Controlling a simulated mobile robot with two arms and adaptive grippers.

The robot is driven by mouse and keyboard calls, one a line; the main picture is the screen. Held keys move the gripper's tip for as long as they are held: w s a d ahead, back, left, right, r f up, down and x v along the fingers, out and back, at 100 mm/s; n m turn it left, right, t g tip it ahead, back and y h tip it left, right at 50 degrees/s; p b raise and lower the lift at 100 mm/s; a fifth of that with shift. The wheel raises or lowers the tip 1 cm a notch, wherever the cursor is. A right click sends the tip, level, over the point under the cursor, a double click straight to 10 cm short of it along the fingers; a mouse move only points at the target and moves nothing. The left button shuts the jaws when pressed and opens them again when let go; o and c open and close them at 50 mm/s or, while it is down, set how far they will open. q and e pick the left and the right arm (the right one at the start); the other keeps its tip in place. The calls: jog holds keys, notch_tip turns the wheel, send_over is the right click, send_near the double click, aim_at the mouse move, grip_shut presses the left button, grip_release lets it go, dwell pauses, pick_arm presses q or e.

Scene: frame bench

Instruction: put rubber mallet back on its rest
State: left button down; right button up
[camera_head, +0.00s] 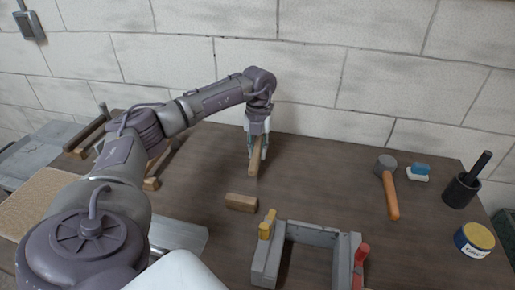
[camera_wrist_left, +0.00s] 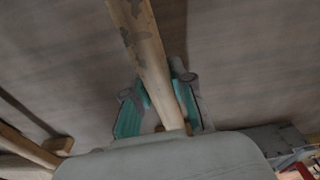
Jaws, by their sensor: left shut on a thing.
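The rubber mallet (camera_head: 391,190), with a grey head and an orange handle, lies on the bench at the right, well apart from my gripper. My left gripper (camera_head: 257,150) is near the back middle of the bench, shut on a long pale wooden bar (camera_head: 255,160). In the left wrist view the bar (camera_wrist_left: 147,50) runs between the teal finger pads of the left gripper (camera_wrist_left: 160,105) and has worn dark patches. I cannot tell whether the bar touches the bench. I cannot clearly make out a mallet rest. My right gripper is not in view.
A wooden block (camera_head: 241,202) lies in front of the gripper. A grey frame (camera_head: 312,233) with a yellow clamp (camera_head: 267,224) and a red clamp (camera_head: 362,253) is at the front. A blue-white brush (camera_head: 418,172), black cup (camera_head: 461,191) and yellow tin (camera_head: 474,240) stand right.

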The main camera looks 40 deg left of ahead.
pick_arm(q)
jog(key=shift+f, duration=0.25)
jog(key=c, duration=0.9)
grip_release()
jog(key=r, duration=0.8)
jog(key=w+r, duration=0.1)
jog(key=r, duration=0.3)
jog(key=shift+a, duration=0.35)
jog(key=shift+f, duration=0.1)
